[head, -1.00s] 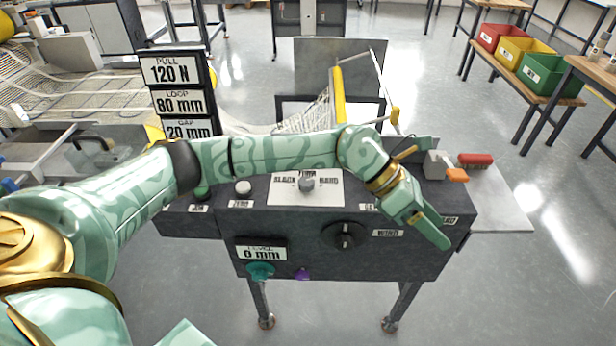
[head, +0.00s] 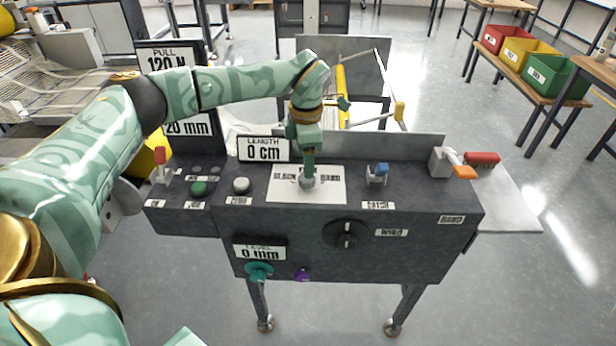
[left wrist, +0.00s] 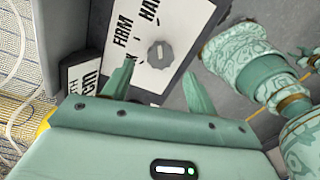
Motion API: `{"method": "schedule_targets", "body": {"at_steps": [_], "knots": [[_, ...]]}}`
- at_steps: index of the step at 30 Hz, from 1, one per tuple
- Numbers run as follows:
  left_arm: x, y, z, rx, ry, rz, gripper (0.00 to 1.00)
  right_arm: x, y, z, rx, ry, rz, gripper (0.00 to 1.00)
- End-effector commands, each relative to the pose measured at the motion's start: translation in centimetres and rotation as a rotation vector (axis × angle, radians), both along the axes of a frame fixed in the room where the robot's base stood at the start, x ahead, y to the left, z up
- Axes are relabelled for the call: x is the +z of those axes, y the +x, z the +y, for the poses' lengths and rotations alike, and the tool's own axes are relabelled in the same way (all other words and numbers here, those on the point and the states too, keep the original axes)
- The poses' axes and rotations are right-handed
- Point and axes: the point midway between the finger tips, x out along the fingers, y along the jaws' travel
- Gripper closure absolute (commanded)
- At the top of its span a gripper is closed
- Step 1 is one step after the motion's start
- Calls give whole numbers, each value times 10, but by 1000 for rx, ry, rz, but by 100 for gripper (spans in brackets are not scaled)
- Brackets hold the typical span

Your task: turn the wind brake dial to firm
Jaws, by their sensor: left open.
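The wind brake dial (head: 307,181) is a small grey knob on a white plate (head: 334,186) on top of the dark console. In the left wrist view the dial (left wrist: 160,53) sits just beyond the fingertips, with "FIRM" and "HARD" printed on the plate (left wrist: 146,78) beside it. I cannot read its pointer surely. My left gripper (head: 307,171) points down over the dial; its fingers (left wrist: 158,80) are apart with nothing held between them. In the head view the gripper partly covers the plate's lettering.
Near the dial are a "LENGTH 0 cm" display (head: 264,149), a white button (head: 241,185), a green button (head: 198,189) and a blue-topped catch (head: 377,172). A black WIND knob (head: 346,234) is on the front. A lever with an orange end (head: 461,171) stands right.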

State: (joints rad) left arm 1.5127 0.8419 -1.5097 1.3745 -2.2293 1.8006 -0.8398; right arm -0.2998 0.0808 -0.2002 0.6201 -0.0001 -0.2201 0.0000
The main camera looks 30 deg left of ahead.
Motion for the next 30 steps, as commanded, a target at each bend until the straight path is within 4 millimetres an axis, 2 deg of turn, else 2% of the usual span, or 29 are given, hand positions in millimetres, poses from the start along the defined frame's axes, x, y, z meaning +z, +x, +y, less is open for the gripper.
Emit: {"method": "schedule_targets", "body": {"at_steps": [1, 7, 12, 19, 20, 24, 30], "knots": [[-15, 0, 0, -1, -1, 4, 42, -6, -2, 0, 0, 1, 4, 64], [-43, 0, -1, -1, -1, 1, 42, -13, -4, 0, 0, 1, 11, 64], [-51, 0, -1, -1, -1, -1, 42, -14, -5, 0, 0, 0, 12, 64], [-51, 0, -1, -1, -1, -1, 42, -14, -5, 1, 0, 0, 12, 64], [-51, 0, -1, -1, -1, -1, 48, -14, -5, 1, 0, 0, 12, 64], [-51, 0, -1, -1, -1, -1, 86, -14, -5, 1, 0, 2, 11, 64], [-50, 0, -1, 3, -1, -1, 87, -13, -4, 1, -1, 2, 11, 64]]}}
